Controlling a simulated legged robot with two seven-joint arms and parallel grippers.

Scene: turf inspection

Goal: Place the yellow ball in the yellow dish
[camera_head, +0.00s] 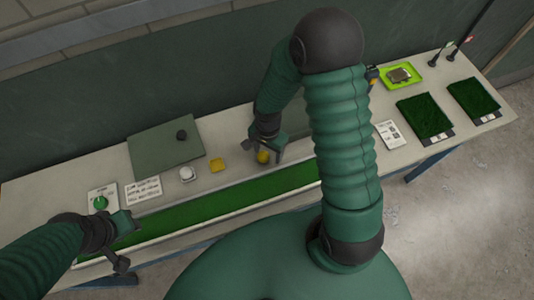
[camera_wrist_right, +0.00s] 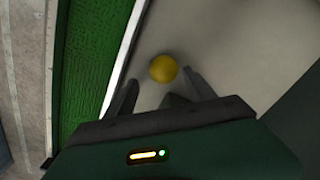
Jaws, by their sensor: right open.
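The yellow ball (camera_head: 263,157) rests on the table, behind the turf strip's far edge. My right gripper (camera_head: 265,149) is above it, open. In the right wrist view the ball (camera_wrist_right: 163,68) shows between and slightly beyond the two spread fingertips (camera_wrist_right: 160,84); I cannot tell whether they touch it.
A long green turf strip (camera_head: 230,201) with pale rails runs along the table front. Turf squares (camera_head: 424,116) and a lime tray (camera_head: 402,77) are right.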

